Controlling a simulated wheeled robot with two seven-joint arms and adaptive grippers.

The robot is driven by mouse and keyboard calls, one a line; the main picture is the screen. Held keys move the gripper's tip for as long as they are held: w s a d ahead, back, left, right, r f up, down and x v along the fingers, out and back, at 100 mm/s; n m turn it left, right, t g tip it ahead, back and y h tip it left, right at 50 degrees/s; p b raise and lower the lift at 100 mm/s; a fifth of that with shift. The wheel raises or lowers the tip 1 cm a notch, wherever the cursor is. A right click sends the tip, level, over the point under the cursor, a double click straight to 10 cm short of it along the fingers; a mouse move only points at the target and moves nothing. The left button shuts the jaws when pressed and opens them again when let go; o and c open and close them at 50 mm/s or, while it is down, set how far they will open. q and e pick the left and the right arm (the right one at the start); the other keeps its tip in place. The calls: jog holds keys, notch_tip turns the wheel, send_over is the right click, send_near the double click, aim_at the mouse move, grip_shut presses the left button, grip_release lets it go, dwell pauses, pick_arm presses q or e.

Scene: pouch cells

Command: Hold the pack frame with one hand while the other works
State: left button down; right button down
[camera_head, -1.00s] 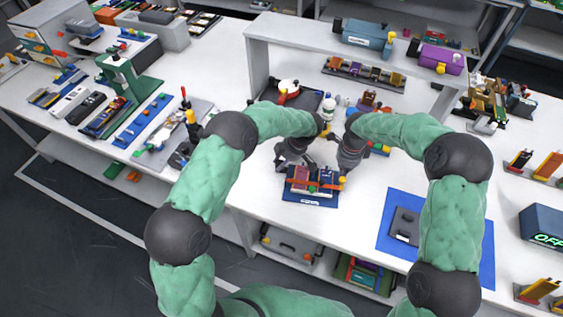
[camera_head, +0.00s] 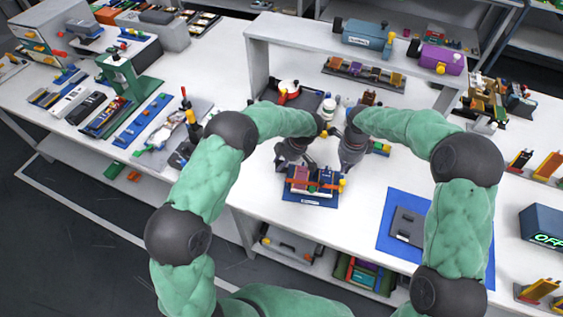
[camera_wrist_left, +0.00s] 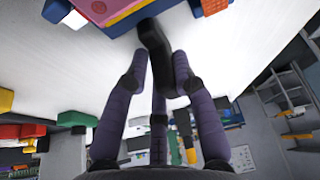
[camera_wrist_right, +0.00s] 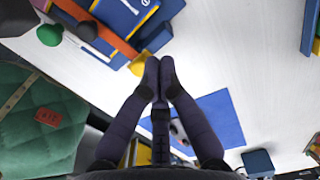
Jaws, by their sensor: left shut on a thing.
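My right gripper (camera_head: 347,167) is at the frame's right rear. In the right wrist view its fingertips (camera_wrist_right: 159,68) are together and empty, beside a yellow knob (camera_wrist_right: 142,64).
A white shelf (camera_head: 345,48) stands over the bench behind, with a grey-blue device (camera_head: 362,36) and a purple device (camera_head: 436,57) on top. A blue mat (camera_head: 392,240) with a grey block (camera_head: 407,226) lies right. Clear bench separates frame and mat.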

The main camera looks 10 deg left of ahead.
jog(key=shift+w+r, duration=0.2)
jog(key=shift+r, duration=0.6)
jog(key=shift+w+r, duration=0.15)
jog(key=shift+r, duration=0.6)
pick_arm(q)
jog(key=c, duration=0.9)
grip_release()
jog(key=shift+c, duration=0.2)
jog(key=shift+r, duration=0.1)
